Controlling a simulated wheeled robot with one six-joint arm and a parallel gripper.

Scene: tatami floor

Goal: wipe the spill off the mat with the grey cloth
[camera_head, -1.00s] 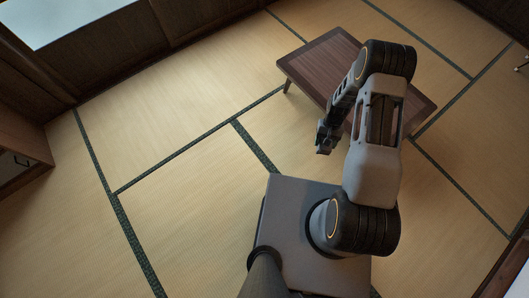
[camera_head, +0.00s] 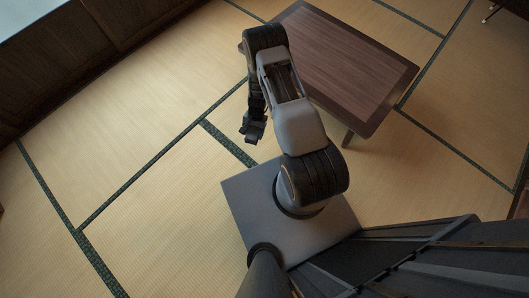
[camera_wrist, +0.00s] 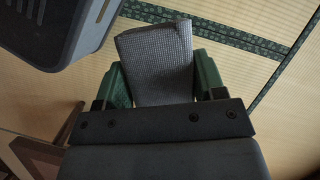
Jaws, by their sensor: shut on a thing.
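My gripper (camera_wrist: 161,80) is shut on the grey cloth (camera_wrist: 157,55), a folded piece with a fine woven pattern that shows between the two green fingers in the wrist view. In the head view my gripper (camera_head: 252,130) hangs beside the left edge of the low table, over the tatami, and the cloth is too small or hidden to make out there. I see no spill and no separate mat that I can tell apart from the tatami (camera_head: 130,130).
A low dark wooden table (camera_head: 350,65) with a bare visible top stands behind and right of my arm. A dark panelled object (camera_head: 410,262) fills the lower right. Open tatami lies to the left. A wooden wall runs along the upper left.

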